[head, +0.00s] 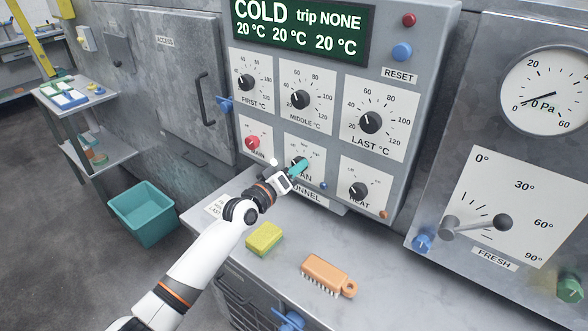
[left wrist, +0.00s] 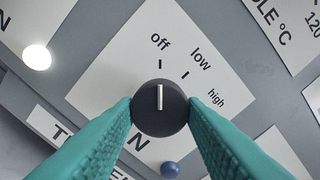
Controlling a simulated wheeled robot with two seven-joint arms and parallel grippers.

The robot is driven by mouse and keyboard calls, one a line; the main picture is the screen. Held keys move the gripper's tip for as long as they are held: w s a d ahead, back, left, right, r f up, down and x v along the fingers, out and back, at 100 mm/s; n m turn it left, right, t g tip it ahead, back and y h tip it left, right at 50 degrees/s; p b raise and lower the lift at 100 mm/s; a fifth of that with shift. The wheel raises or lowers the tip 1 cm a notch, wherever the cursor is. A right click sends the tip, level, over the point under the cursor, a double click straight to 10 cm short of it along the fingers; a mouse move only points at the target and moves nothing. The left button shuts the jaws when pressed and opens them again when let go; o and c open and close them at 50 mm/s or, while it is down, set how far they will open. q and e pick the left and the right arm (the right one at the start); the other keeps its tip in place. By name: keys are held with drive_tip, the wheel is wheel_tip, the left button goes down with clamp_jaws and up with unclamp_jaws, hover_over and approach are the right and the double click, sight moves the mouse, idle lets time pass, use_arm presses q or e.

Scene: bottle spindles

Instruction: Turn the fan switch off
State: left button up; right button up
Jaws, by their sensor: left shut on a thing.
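The fan switch is a round black knob (left wrist: 160,118) with a white pointer line, on a white plate marked off, low and high. In the left wrist view the line points straight up at the off tick. In the head view the knob (head: 299,161) is partly hidden behind my gripper. My left gripper (head: 295,170) has its teal fingers on both sides of the knob, shut on it. The fingers also show in the left wrist view (left wrist: 160,112). My right gripper is not in view.
The red main knob (head: 253,142) is left of the fan switch and the black heat knob (head: 358,190) is right. A small blue lamp (left wrist: 170,169) sits below the fan knob. A yellow sponge (head: 264,238) and an orange brush (head: 328,274) lie on the bench below.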

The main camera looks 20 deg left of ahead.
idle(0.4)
use_arm(q)
drive_tip(key=o, duration=1)
drive_tip(key=shift+s, duration=0.1)
drive_tip(key=v, duration=1.2)
drive_tip(key=shift+b, duration=0.3)
